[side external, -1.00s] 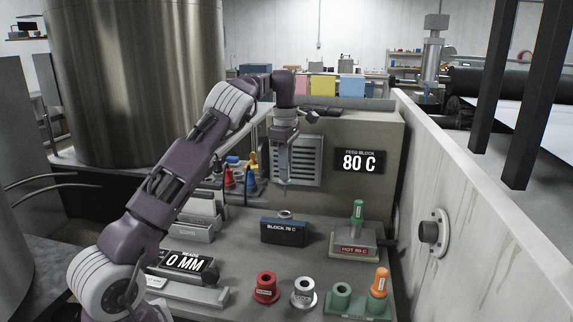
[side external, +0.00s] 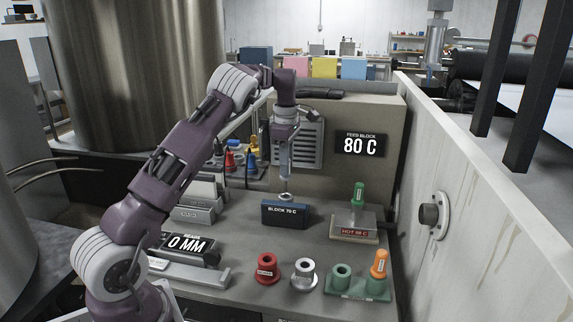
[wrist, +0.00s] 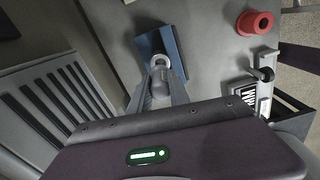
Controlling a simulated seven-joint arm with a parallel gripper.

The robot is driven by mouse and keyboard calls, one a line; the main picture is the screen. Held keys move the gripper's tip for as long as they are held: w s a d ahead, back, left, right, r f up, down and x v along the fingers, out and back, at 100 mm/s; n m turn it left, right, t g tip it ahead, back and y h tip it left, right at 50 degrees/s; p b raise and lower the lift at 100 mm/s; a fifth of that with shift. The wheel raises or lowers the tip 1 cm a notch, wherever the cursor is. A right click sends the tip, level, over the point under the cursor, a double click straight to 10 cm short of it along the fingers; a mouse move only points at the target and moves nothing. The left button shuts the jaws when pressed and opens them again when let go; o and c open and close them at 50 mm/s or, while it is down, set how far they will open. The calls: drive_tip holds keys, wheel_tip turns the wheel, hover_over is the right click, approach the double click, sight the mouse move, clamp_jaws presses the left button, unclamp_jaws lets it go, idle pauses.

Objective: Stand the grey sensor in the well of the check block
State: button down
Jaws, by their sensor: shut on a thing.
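The check block (side external: 285,214) is a dark blue block labelled "BLOCK 70 C", with a pale ring around the well on its top. My gripper (side external: 285,180) is directly above it, pointing down and shut on the grey sensor (wrist: 159,85). In the side view the sensor is mostly hidden by the fingers, and its lower end meets the ring. In the wrist view the blue block top (wrist: 176,52) lies beyond the fingertips and the sensor lines up with the ring. I cannot tell how deep the sensor sits in the well.
A hot block (side external: 352,231) with an upright green-topped sensor stands to the right. In front are a red socket (side external: 267,268), a silver socket (side external: 304,274) and a green double stand (side external: 343,285) with an orange piece. The "0 MM" readout (side external: 187,246) is front left.

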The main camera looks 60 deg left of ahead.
drive_tip(key=shift+f, duration=2.95)
drive_tip(key=c, duration=1.1)
unclamp_jaws()
drive_tip(key=shift+c, duration=0.2)
wheel_tip(320, 180, up, 7)
